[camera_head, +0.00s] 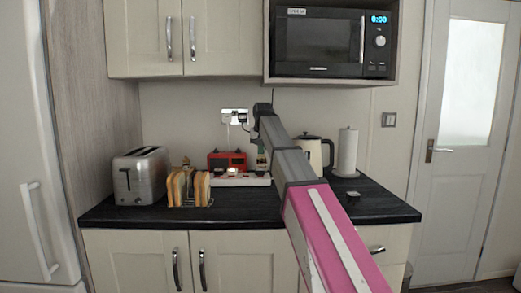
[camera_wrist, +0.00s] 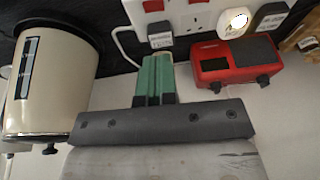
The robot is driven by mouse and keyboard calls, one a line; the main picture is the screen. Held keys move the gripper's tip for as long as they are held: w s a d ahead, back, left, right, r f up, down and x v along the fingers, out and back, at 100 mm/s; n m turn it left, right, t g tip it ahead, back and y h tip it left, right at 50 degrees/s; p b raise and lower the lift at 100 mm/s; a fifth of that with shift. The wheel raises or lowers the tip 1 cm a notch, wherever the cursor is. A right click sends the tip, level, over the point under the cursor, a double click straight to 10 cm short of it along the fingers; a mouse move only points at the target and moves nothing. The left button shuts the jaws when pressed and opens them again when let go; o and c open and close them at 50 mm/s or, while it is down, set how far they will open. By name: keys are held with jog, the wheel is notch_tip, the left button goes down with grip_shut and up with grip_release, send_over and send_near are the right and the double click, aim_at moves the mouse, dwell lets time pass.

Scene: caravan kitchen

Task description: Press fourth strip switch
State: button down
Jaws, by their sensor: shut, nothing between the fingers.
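The white power strip (camera_head: 228,181) lies on the dark worktop, in front of a red radio. In the wrist view the strip (camera_wrist: 184,18) runs along the top edge and is partly cut off. It bears red rocker switches (camera_wrist: 198,22), dark plugs and a round bright piece. I cannot make out the full row of switches, nor which is fourth. My gripper (camera_wrist: 157,58) has green fingers, shut and empty, pointing toward the strip near a dark labelled plug (camera_wrist: 160,40). Contact with the strip cannot be told. In the head view my arm hides the strip's right end.
The red radio (camera_head: 227,160) stands behind the strip. A cream kettle (camera_head: 314,152) and a paper roll (camera_head: 347,152) stand to the right. A toast rack (camera_head: 188,188) and a toaster (camera_head: 140,176) stand left. A wall socket (camera_head: 234,116) with plugs is above. The front right worktop is mostly clear.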

aim_at(262, 175)
jog(key=x, duration=0.6)
jog(key=s+x, duration=0.1)
jog(key=x, duration=0.1)
jog(key=shift+w+a+f, duration=0.1)
jog(key=shift+w+f, duration=0.1)
jog(key=shift+f, duration=0.35)
jog(key=shift+a+f, duration=0.1)
jog(key=shift+f, duration=0.55)
jog(key=shift+a+f, duration=0.15)
jog(key=shift+f, duration=0.25)
jog(key=shift+d, duration=0.8)
jog(key=shift+d+r, duration=0.1)
